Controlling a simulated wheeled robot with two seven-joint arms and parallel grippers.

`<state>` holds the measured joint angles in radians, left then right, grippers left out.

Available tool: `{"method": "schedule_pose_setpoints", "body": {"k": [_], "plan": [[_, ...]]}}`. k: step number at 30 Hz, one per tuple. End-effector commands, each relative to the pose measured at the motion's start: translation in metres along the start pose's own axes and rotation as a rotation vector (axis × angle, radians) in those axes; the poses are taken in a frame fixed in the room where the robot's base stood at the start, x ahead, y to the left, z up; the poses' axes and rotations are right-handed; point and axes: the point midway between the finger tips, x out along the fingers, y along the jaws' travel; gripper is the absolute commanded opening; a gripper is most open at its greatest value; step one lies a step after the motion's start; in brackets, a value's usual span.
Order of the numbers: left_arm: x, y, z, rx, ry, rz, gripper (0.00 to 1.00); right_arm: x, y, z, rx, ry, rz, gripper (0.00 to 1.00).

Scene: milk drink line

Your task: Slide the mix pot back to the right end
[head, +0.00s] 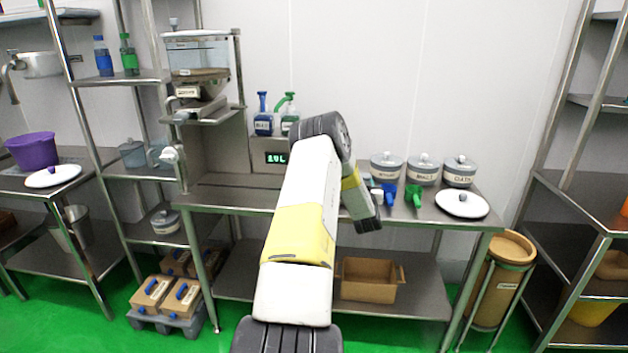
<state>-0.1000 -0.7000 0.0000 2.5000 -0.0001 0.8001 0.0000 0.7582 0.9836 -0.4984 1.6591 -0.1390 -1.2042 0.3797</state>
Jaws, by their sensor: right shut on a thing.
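My right arm reaches up from the bottom middle and bends down over the steel worktable (235,199). My right gripper (372,207) is at the low end of this arm, over the middle of the table and mostly hidden by my wrist. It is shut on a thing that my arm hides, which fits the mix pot. I cannot make out the pot itself or its exact place. My left gripper is not in view.
Lidded jars (424,170) stand at the table's back right. A blue scoop (390,195) and a green scoop (413,196) are in front of them. A dispenser (200,60) stands at the left. A purple pot (33,151) is on the far left table.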

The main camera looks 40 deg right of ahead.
Motion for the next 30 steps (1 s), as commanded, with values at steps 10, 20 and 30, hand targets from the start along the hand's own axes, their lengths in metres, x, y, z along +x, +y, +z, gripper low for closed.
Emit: {"method": "schedule_pose_setpoints", "body": {"k": [10, 20, 30], "plan": [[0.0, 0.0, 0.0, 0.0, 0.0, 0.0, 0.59, 0.0, 0.007, 0.0, -0.001, -0.001, 0.009, 0.0], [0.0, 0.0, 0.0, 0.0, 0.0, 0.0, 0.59, 0.0, 0.005, 0.0, -0.001, 0.0, 0.006, 0.45], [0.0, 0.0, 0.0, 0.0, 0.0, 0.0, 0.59, -0.027, 0.005, -0.001, -0.001, -0.001, 0.006, 0.45]]}}
